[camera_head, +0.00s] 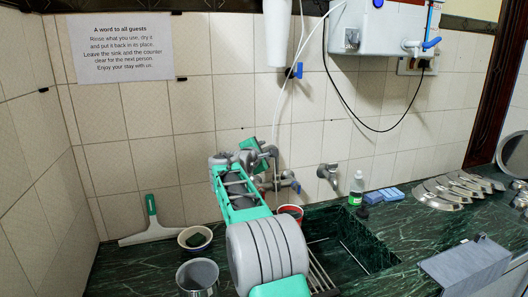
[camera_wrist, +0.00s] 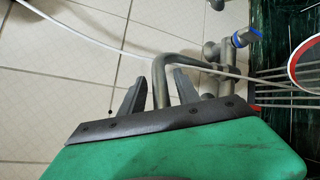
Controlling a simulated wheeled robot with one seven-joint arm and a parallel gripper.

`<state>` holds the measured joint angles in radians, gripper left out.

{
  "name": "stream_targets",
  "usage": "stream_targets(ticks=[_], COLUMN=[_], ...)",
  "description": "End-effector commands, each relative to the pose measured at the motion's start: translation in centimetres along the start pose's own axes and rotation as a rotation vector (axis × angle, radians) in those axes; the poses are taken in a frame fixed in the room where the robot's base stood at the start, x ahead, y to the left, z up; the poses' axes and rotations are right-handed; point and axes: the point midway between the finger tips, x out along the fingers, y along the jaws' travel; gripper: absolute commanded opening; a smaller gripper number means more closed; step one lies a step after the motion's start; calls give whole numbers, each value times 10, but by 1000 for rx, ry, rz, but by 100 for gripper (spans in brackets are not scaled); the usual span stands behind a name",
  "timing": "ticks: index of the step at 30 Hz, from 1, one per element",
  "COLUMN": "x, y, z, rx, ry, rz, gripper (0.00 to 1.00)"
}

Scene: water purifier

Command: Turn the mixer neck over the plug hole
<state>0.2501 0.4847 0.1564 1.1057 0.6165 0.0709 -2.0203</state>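The mixer neck (camera_wrist: 161,66) is a grey bent pipe in the wrist view. It runs between the two dark fingers of my gripper (camera_wrist: 159,76), which stand apart on either side of it. Thin gaps show beside the pipe, so I see no firm grip. The mixer body (camera_wrist: 210,55) with a blue-ended handle (camera_wrist: 244,37) is to the right. In the head view the mixer (camera_head: 284,183) is at the wall, partly behind my arm. The sink basin (camera_head: 350,240) is to its right and below. The plug hole cannot be made out.
A red bowl (camera_head: 290,211) stands near the mixer. A bottle (camera_head: 357,188) and blue sponges (camera_head: 384,195) stand behind the sink. A squeegee (camera_head: 150,229), bowl (camera_head: 195,238) and metal pot (camera_head: 198,276) are left. A thin white hose (camera_wrist: 105,46) crosses near the fingers.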

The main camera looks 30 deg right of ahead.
Motion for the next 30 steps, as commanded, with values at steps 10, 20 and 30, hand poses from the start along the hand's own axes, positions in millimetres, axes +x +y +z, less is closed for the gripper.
stream_targets(ticks=[10, 20, 30], x=[0, -1, -1], y=[0, 1, 2], z=[0, 0, 0], rx=[1, 2, 3], ry=[0, 0, 1], rz=[0, 2, 4], gripper=[9, 0, 0])
